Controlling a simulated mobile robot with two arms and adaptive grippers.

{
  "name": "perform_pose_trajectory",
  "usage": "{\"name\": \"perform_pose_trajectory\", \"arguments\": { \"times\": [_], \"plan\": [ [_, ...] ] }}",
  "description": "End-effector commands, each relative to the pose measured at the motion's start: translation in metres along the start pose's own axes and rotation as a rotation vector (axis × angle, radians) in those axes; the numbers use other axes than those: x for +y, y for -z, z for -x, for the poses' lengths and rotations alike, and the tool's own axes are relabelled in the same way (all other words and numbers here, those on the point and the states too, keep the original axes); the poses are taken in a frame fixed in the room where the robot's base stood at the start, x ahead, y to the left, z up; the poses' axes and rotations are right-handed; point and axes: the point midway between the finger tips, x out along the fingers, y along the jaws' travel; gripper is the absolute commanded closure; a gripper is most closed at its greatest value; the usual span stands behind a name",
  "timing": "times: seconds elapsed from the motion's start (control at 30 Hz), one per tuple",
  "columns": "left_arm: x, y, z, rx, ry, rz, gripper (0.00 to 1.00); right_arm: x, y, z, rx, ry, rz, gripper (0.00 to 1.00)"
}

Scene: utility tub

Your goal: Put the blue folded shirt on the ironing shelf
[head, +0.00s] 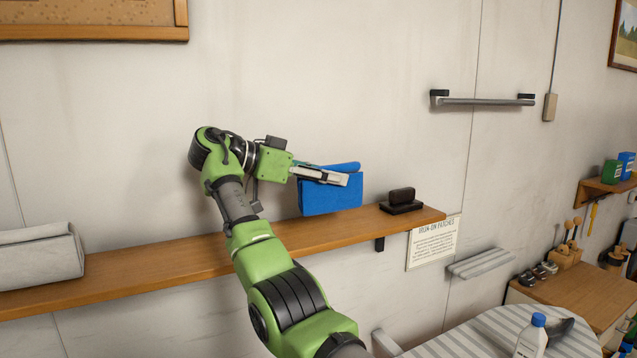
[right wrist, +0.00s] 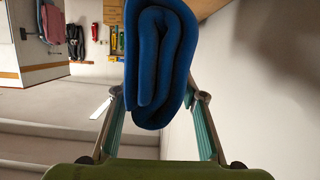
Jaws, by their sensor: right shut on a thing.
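The blue folded shirt (head: 330,196) is at the wooden wall shelf (head: 160,262), toward its right part. My right gripper (head: 335,177) is shut on the shirt, coming at it from the left in the head view. In the right wrist view the rolled folds of the shirt (right wrist: 158,65) sit between the two fingers (right wrist: 158,110). The shirt's lower edge is at or just above the shelf top; I cannot tell if it touches. My left gripper is not in view.
A grey folded cloth (head: 40,256) lies at the shelf's left end. A dark brush-like block (head: 402,201) stands right of the shirt. A metal rail (head: 485,100) is on the wall above. A striped ironing board (head: 480,335) with a white bottle (head: 532,338) is lower right.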

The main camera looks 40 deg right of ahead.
Motion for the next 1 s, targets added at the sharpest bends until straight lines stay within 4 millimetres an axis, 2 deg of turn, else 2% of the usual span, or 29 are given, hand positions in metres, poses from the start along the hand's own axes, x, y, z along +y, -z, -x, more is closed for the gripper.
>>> {"name": "perform_pose_trajectory", "arguments": {
  "times": [0.03,0.1,0.23,0.33,0.53,0.9,0.93,1.0],
  "plan": [
    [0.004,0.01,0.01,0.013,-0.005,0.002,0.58,-0.006,-0.002,0.001,0.001,0.001,0.002,0.93],
    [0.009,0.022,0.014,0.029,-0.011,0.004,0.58,-0.012,-0.009,-0.001,0.001,0.0,0.001,0.93],
    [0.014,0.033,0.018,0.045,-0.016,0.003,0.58,-0.018,-0.018,-0.003,0.002,0.0,-0.003,0.93],
    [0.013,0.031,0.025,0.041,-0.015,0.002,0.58,-0.023,-0.029,-0.005,0.002,0.0,0.0,0.93],
    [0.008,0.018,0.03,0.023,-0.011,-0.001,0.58,-0.022,-0.052,-0.012,0.001,0.001,-0.004,0.93],
    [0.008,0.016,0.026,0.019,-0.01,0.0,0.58,-0.022,-0.058,-0.014,0.001,0.001,-0.005,0.93],
    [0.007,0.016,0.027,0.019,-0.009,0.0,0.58,-0.022,-0.058,-0.014,0.0,0.001,-0.004,0.57],
    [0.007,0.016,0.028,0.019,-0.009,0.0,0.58,-0.022,-0.058,-0.014,0.0,0.001,-0.003,0.45]
  ]
}}
